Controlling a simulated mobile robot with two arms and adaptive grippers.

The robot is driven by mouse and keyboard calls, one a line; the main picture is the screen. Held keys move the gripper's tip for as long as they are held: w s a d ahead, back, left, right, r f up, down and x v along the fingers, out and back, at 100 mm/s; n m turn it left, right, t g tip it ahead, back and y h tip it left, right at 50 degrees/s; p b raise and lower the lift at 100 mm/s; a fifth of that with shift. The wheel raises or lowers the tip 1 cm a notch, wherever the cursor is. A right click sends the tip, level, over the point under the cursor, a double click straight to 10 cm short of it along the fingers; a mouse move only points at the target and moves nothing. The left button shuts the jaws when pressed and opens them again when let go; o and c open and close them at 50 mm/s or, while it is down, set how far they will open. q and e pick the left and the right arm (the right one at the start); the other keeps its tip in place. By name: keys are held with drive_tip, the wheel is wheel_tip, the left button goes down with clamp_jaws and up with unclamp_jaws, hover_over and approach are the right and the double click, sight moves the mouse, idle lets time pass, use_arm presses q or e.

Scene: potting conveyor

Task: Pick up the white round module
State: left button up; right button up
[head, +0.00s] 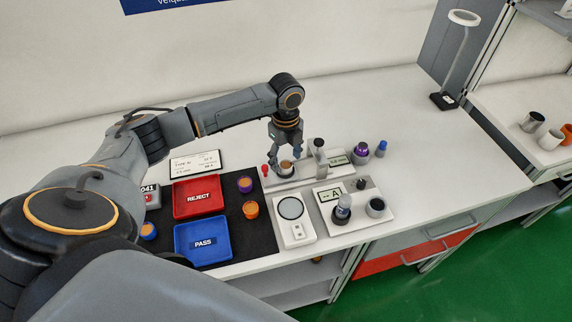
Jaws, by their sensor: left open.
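A small round module (285,167) with a pale rim and brownish top sits on a light fixture plate (284,183) behind the round-plated device. It looks like the white round module, but the gripper partly hides it. My left gripper (286,156) points down over it, open, with one finger to each side. I cannot tell whether the fingers touch it. My right gripper is not in view.
A red REJECT tray (198,210) and blue PASS tray (231,241) lie left on a dark mat, near purple (245,185) and orange (251,210) modules. A round-plated device (293,231) and station A (360,224) stand in front.

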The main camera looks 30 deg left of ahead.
use_arm(q)
drive_tip(key=shift+f, duration=1)
drive_tip(key=c, duration=1.2)
drive_tip(key=shift+r, duration=0.1)
drive_tip(key=shift+c, duration=0.2)
